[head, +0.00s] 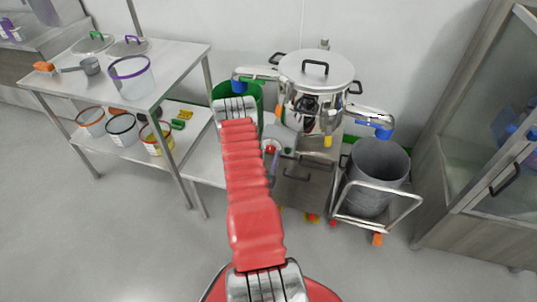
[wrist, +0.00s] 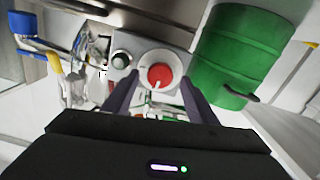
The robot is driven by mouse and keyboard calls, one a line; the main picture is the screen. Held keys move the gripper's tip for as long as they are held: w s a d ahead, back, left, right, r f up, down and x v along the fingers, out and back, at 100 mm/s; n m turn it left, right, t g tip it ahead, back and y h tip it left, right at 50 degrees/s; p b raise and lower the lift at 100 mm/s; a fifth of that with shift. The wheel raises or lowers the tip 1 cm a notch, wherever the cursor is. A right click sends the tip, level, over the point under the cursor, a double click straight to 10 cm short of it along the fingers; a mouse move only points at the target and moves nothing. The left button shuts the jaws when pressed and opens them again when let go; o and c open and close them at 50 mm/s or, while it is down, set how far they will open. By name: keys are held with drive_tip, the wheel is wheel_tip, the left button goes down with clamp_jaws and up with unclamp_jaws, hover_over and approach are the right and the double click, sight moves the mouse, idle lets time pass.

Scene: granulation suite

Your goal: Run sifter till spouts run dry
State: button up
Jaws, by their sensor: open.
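The sifter (head: 316,72) is a round steel machine with a handled lid on a cabinet. Its left spout (head: 257,73) has a blue end over a green drum (head: 222,92); its right spout (head: 376,123) has a blue end above a grey bin (head: 376,170). I cannot tell whether anything flows from either. On the sifter's front is a control box (head: 287,136) with a red round control (wrist: 160,76) and a dark button (wrist: 122,60). My gripper (wrist: 158,88) is open, its purple fingers either side of the red control; contact is unclear.
The grey bin stands on a wheeled trolley (head: 399,209) at the right. A steel table (head: 180,57) with tubs and lids stands at the left. A glass-fronted cabinet (head: 480,160) is at far right. The floor in front is clear.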

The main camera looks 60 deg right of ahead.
drive_tip(key=shift+w+d, duration=0.1)
drive_tip(key=shift+d, duration=0.6)
drive_tip(key=shift+c, duration=0.4)
drive_tip(key=c, duration=1)
